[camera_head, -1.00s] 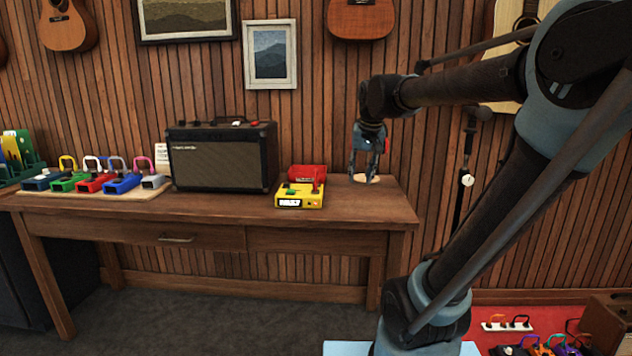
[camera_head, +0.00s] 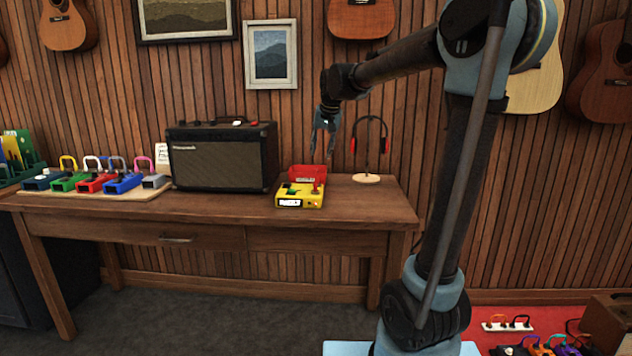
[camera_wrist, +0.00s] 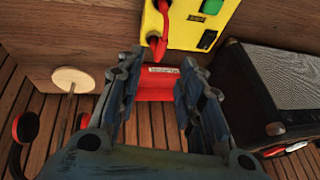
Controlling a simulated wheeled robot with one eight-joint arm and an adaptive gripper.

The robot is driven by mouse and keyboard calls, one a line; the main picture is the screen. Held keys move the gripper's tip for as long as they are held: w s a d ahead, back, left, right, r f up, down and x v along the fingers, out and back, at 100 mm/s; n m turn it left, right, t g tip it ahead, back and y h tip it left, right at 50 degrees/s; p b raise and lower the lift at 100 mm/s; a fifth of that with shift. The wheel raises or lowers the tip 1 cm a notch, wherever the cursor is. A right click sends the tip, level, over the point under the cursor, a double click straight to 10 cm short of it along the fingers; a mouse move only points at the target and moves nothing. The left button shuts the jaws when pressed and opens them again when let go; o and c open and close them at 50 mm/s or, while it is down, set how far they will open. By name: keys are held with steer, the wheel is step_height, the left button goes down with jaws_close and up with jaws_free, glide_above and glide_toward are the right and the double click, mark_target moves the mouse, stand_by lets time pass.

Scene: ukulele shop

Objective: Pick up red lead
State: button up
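A red lead (camera_wrist: 158,42) shows in the wrist view. It arches at the edge of a yellow pedal (camera_wrist: 205,12) and hangs toward a red box (camera_wrist: 155,85) with a white label. In the head view the lead (camera_head: 316,186) is a small dark red shape at the right of the yellow pedal (camera_head: 298,197), in front of the red box (camera_head: 306,172). My gripper (camera_head: 322,150) points down above and behind the pedal, over the table. In the wrist view its fingers (camera_wrist: 162,68) are spread apart with nothing held; the lead lies beyond them.
A black amplifier (camera_head: 222,160) stands left of the pedal. Red headphones (camera_head: 384,137) hang on a stand to the right. A tray (camera_head: 105,194) of several pedals with coloured leads lies at the table's left. The table front (camera_head: 220,211) is bare.

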mark_target(317, 169)
steer(key=x, duration=1.1)
steer(key=shift+w+f, duration=0.15)
jaws_close()
